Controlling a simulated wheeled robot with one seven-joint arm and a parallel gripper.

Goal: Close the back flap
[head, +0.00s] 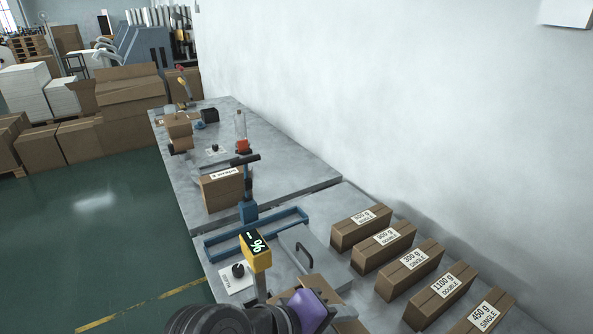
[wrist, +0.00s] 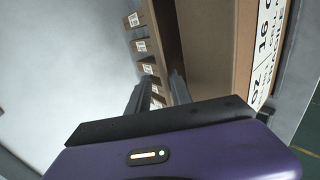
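My gripper (head: 318,308), with its purple body, is at the bottom of the head view; its fingertips are hard to see there. Part of an open cardboard box (head: 345,318) shows beside and beneath it, mostly hidden and cut off by the frame. In the wrist view, the two grey fingers (wrist: 157,95) stand apart. A raised cardboard flap (wrist: 163,35) lies beyond and between them; I cannot tell whether they touch it. The box's wall (wrist: 215,50) with a printed white label is at the right. I cannot tell which flap is the back one.
Several labelled boxes, such as the 500 g one (head: 361,228), stand in a row along the wall at right. A blue frame with a yellow display (head: 256,251) stands left of a grey handled plate (head: 307,262). Another labelled box (head: 221,190) stands farther back.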

